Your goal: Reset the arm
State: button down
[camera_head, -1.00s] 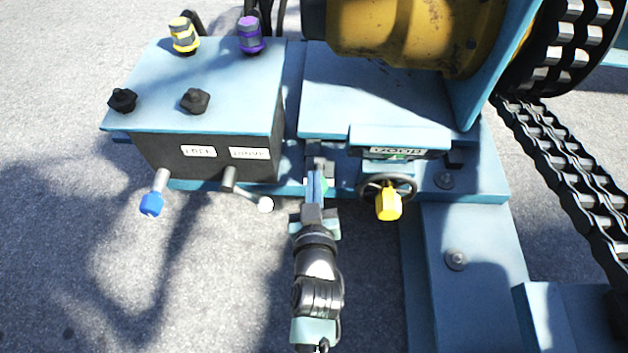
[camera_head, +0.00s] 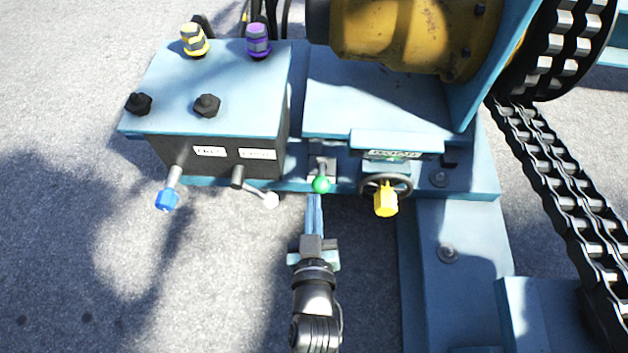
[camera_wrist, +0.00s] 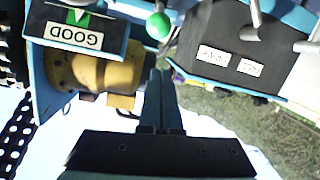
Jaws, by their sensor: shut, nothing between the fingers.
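My gripper (camera_head: 314,198) is shut and empty, its two blue fingers together, just in front of and below a lever with a green ball knob (camera_head: 321,185). In the head view the fingertips look close to the knob but apart from it. In the wrist view my gripper (camera_wrist: 158,72) points up the middle of the picture, and the green knob (camera_wrist: 159,27) is beyond the tips, with no finger around it.
A box on the left carries a blue-tipped lever (camera_head: 166,199) and a white-tipped lever (camera_head: 271,200). A handwheel with a yellow knob (camera_head: 386,200) is close on the right. A chain (camera_head: 550,170) runs at far right. Open ground (camera_head: 200,290) lies at front left.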

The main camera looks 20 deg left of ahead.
jog(key=shift+s+d, duration=0.25)
jog(key=shift+s, duration=0.45)
jog(key=shift+r, duration=0.1)
